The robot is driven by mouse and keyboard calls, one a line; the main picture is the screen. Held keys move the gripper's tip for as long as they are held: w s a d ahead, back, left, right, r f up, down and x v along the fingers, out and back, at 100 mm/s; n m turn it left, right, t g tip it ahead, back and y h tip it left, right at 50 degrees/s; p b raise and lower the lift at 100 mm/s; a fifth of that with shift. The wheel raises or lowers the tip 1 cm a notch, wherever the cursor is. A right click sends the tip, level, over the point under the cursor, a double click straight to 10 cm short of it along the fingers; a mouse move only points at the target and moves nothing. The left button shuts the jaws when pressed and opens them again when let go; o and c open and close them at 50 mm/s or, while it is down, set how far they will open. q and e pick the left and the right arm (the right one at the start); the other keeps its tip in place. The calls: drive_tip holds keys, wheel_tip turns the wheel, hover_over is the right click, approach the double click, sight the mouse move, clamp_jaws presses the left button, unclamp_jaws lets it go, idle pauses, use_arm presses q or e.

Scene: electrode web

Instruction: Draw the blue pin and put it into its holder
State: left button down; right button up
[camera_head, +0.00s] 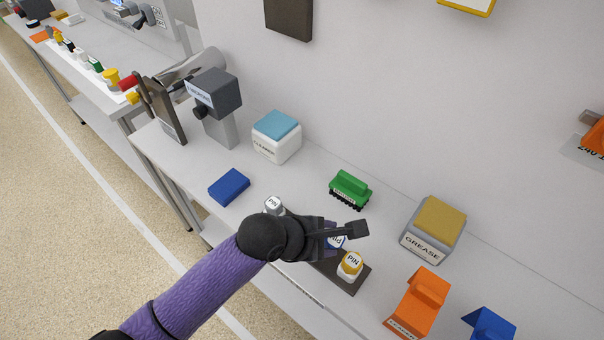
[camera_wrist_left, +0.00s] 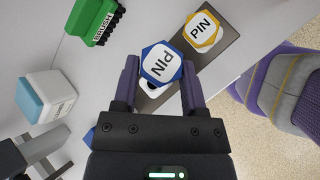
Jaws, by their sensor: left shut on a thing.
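The blue pin (camera_wrist_left: 161,64), with a hexagonal blue edge and a white top marked PIN, sits between the fingers of my left gripper (camera_wrist_left: 159,72), which is shut on it. In the head view the blue pin (camera_head: 336,242) is partly hidden by my left gripper (camera_head: 343,236). The pin is over a dark plate (camera_head: 354,283). A white round part with a dark spot (camera_wrist_left: 152,90) shows beneath the pin in the wrist view; whether they touch I cannot tell. A yellow pin (camera_head: 350,265) stands on the plate, and a white-topped pin (camera_head: 273,204) shows behind my wrist. My right gripper is not in view.
A green brush (camera_head: 350,189) and a grease box (camera_head: 433,229) lie behind the plate. An orange block (camera_head: 417,303) is to the right. A blue block (camera_head: 229,187) and a cleaner box (camera_head: 276,138) are to the left. Bench space between them is clear.

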use_arm(q)
drive_tip(key=w+a+r+n+h+p, duration=0.2)
drive_tip(key=w+a+r+n+p, duration=0.1)
drive_tip(key=n+p, duration=0.3)
drive_tip(key=shift+w+a+r+h, duration=0.35)
drive_tip(key=shift+a+r, duration=0.15)
drive_tip(key=shift+r, duration=0.15)
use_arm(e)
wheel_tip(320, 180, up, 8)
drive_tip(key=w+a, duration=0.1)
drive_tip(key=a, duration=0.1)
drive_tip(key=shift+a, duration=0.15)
use_arm(q)
wheel_tip(320, 180, down, 4)
drive_tip(key=shift+s+a+r+b, duration=0.1)
drive_tip(key=shift+a+b, duration=0.05)
drive_tip(key=shift+b, duration=0.7)
drive_tip(key=shift+f+b, duration=0.5)
drive_tip(key=shift+f, duration=0.2)
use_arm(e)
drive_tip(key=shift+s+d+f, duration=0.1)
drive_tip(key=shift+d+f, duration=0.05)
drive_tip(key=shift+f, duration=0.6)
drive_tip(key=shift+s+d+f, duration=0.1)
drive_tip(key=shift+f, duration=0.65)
use_arm(q)
drive_tip(key=shift+r, duration=0.1)
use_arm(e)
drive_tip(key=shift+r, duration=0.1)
